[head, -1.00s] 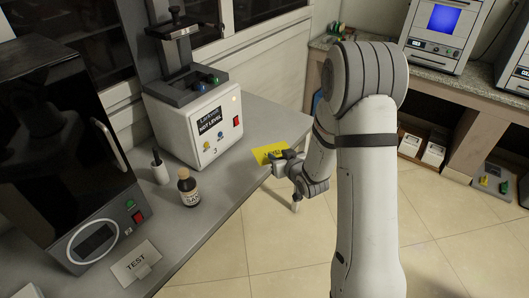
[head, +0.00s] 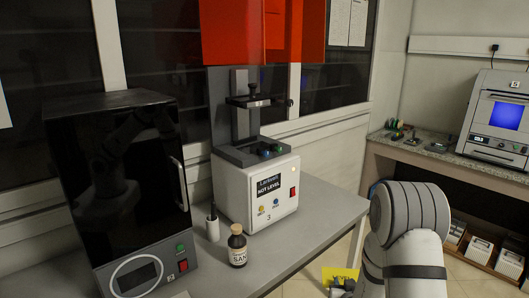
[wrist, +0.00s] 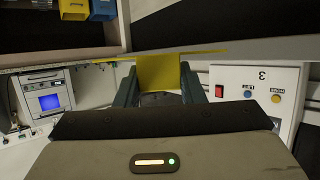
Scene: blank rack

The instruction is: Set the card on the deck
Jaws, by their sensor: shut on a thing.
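In the wrist view the yellow card (wrist: 158,70) sits between the two dark fingers of my gripper (wrist: 158,88). The card is apart from the deck.
A red-orange hood (head: 262,35) hangs above the machine. A brown bottle (head: 237,246) and a small white pot (head: 212,229) stand before it on the grey table (head: 310,215). A black cabinet (head: 120,190) is at left. A bench with a blue-screened device (head: 505,115) is at back right.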

